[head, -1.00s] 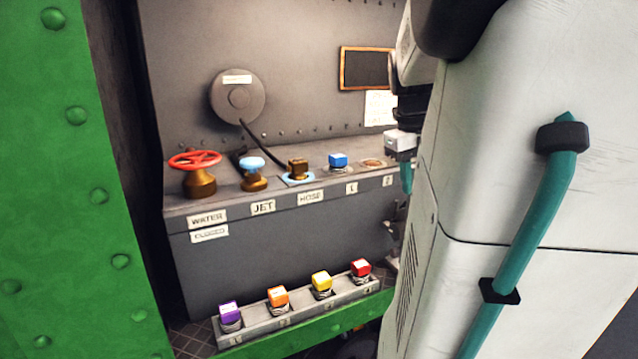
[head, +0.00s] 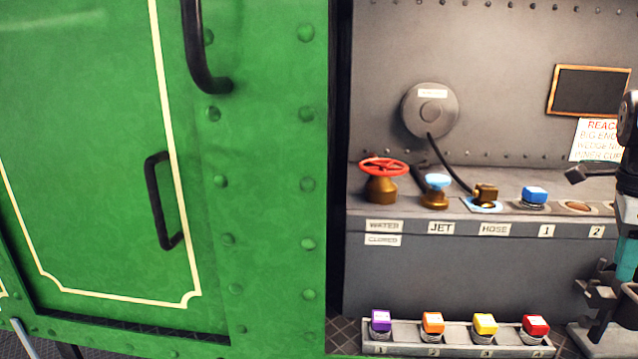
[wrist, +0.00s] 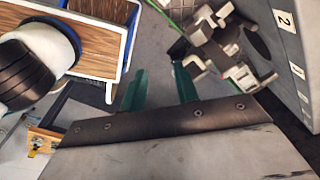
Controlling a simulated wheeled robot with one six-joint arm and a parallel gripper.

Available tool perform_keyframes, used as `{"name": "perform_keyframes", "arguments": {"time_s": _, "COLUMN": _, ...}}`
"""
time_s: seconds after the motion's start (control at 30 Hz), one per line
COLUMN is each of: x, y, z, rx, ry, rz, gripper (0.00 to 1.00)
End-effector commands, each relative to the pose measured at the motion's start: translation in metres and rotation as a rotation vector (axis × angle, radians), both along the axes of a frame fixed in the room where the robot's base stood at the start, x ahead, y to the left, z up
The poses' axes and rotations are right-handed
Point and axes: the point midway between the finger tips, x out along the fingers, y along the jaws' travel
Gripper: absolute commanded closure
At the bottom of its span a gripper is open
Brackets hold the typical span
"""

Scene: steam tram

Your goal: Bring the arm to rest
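In the wrist view my gripper (wrist: 160,82) shows as two teal fingers standing well apart, with only grey floor visible between them. It is open and I see nothing held. In the head view only parts of my arm (head: 627,215) show, cut off at the right edge, in front of the right end of the grey bench (head: 460,260). I cannot make out the fingertips clearly in that view.
The bench carries a red valve wheel (head: 383,167), a blue-topped valve (head: 437,185), a brass hose fitting (head: 485,195) and a blue cube (head: 534,195). Below, a rack (head: 455,349) holds purple, orange, yellow and red cubes. A green riveted wall (head: 270,180) fills the left.

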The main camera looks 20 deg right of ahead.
Motion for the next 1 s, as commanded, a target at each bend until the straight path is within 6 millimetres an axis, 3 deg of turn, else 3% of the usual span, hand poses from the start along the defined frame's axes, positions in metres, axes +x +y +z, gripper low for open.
{"name": "perform_keyframes", "arguments": {"time_s": 0.17, "x": 0.018, "y": 0.057, "z": -0.013, "rx": 0.053, "ry": 0.03, "rz": 0.647, "gripper": 0.69}}
{"name": "perform_keyframes", "arguments": {"time_s": 0.37, "x": 0.032, "y": 0.139, "z": -0.029, "rx": 0.083, "ry": 0.056, "rz": 1.452, "gripper": 0.69}}
{"name": "perform_keyframes", "arguments": {"time_s": 0.5, "x": 0.029, "y": 0.201, "z": -0.042, "rx": 0.076, "ry": 0.071, "rz": 1.992, "gripper": 0.69}}
{"name": "perform_keyframes", "arguments": {"time_s": 0.6, "x": 0.022, "y": 0.238, "z": -0.05, "rx": 0.056, "ry": 0.073, "rz": 2.266, "gripper": 0.69}}
{"name": "perform_keyframes", "arguments": {"time_s": 0.8, "x": 0.01, "y": 0.282, "z": -0.055, "rx": 0.005, "ry": 0.062, "rz": 2.496, "gripper": 0.69}}
{"name": "perform_keyframes", "arguments": {"time_s": 1.0, "x": 0.009, "y": 0.297, "z": -0.05, "rx": -0.025, "ry": 0.055, "rz": 2.571, "gripper": 0.69}}
